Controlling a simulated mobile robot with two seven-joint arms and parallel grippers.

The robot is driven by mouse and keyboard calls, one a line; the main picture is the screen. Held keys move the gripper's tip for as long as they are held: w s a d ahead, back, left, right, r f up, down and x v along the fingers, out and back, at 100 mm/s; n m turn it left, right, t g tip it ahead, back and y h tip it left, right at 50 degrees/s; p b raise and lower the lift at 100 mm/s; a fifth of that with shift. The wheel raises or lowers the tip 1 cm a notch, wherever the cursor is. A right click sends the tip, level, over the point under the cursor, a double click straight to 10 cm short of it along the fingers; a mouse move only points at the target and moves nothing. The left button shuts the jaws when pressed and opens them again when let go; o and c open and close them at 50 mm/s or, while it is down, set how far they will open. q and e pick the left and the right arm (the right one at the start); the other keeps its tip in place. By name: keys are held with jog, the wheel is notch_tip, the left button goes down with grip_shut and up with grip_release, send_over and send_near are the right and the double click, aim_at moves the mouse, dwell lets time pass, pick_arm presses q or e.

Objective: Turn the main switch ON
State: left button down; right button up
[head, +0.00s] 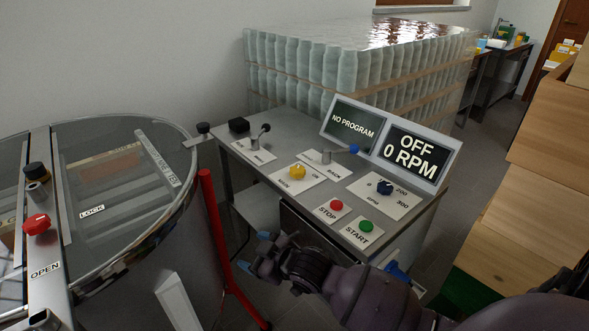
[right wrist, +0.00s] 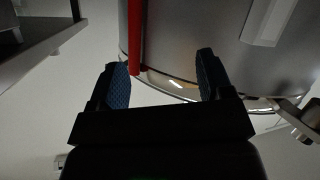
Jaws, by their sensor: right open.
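The main switch is a yellow knob (head: 297,172) on a white plate marked MAIN, on the grey control desk (head: 285,128). An ON mark is on the plate to the right of the knob; the exact direction of the knob is too small to tell. My right gripper (head: 256,252) is in front of and below the desk's front edge, apart from the knob. In the right wrist view its two blue-padded fingers (right wrist: 162,80) are spread with nothing between them. My left gripper is not in view.
A screen (head: 412,155) reads OFF, 0 RPM. A lidded steel tank (head: 150,240) and red post (head: 212,215) stand left. Wooden boxes (head: 545,150) stand right.

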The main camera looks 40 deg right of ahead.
jog(key=w+a+r+n+y, duration=0.1)
jog(key=w+r+n, duration=0.1)
jog(key=w+r, duration=0.55)
jog(key=n+g+h+b, duration=0.25)
jog(key=g+h, duration=0.25)
jog(key=g, duration=0.5)
send_near(298, 169)
jog(key=shift+n, duration=0.45)
jog(key=w+a+f, duration=0.1)
jog(key=a+f, duration=0.1)
jog(key=w+a+f, duration=0.4)
jog(key=shift+a, duration=0.3)
jog(key=s+d+r+g, duration=0.2)
jog(key=d+r+g, duration=0.1)
jog(key=d+r, duration=0.35)
jog(key=shift+n, duration=0.3)
notch_tip(298, 169, down, 10)
jog(key=shift+a+r+b, duration=0.1)
jog(key=shift+r+b, duration=0.15)
jog(key=shift+b, duration=0.75)
